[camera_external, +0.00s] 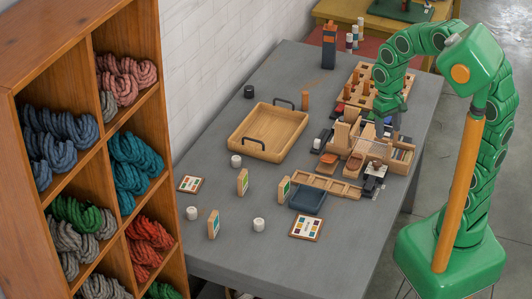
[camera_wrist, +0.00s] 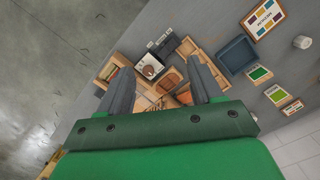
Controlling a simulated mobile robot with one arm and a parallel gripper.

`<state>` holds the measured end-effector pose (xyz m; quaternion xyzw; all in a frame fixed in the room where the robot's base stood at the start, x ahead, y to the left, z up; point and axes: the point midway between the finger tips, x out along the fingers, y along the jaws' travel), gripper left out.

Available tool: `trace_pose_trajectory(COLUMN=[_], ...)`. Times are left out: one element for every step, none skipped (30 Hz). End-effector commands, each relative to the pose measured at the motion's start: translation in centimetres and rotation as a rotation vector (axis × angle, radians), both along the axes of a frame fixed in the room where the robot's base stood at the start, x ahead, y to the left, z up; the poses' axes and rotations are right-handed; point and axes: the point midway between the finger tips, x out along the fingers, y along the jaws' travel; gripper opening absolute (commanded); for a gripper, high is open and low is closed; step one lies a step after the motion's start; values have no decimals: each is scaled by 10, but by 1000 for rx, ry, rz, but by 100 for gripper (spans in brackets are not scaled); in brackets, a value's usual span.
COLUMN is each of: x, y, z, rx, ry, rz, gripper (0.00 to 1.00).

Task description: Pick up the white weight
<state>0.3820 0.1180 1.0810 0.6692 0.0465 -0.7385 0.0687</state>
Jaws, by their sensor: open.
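Several small white cylinders that look like weights stand on the grey table in the external view. One white weight (camera_external: 258,224) stands near the front, left of a colour card. Another white cylinder (camera_external: 191,213) is at the left, and a third (camera_external: 236,161) is beside the wooden tray. In the wrist view one white weight (camera_wrist: 302,42) shows at the right edge, well outside the jaws. My gripper (camera_external: 388,126) hangs above the cluster of wooden parts, far from these cylinders. In the wrist view my gripper (camera_wrist: 158,70) is open with its fingers spread and nothing held.
A wooden tray (camera_external: 245,136) with black handles lies left of the wooden cluster. A small blue tray (camera_external: 307,200), a colour card (camera_external: 306,228) and upright cards (camera_external: 214,224) are near the white cylinders. A shelf of wool skeins (camera_external: 80,110) stands at the left.

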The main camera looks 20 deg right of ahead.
Motion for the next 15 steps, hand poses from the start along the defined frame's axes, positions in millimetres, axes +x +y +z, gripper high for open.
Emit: trace_pose_trajectory(x=[8, 12, 18, 22, 27, 33, 37, 40, 45, 47, 50, 54, 56, 59, 62], y=[13, 20, 29, 37, 45, 56, 63, 72, 82, 91, 99, 110, 119, 128, 140], z=[-4, -6, -10, -12, -14, -16, -19, -22, -26, -29, -32, -36, -39, -42, -47], rx=[-1, -1, -2, -2, -1, 0, 0, 0, 1, 1, 1, 1, 1, 2, 3], ry=[-1, -3, -5, -7, -11, -17, -20, -22, -23, -25, -28, -31, -33, -34, -38], rz=[15, 22, 32, 39, 46, 55, 62, 70, 79, 86, 94, 104, 112, 119, 129], gripper=[65, 65, 65, 65, 65, 65, 65, 65, 65, 65, 65, 65, 65, 65, 65])
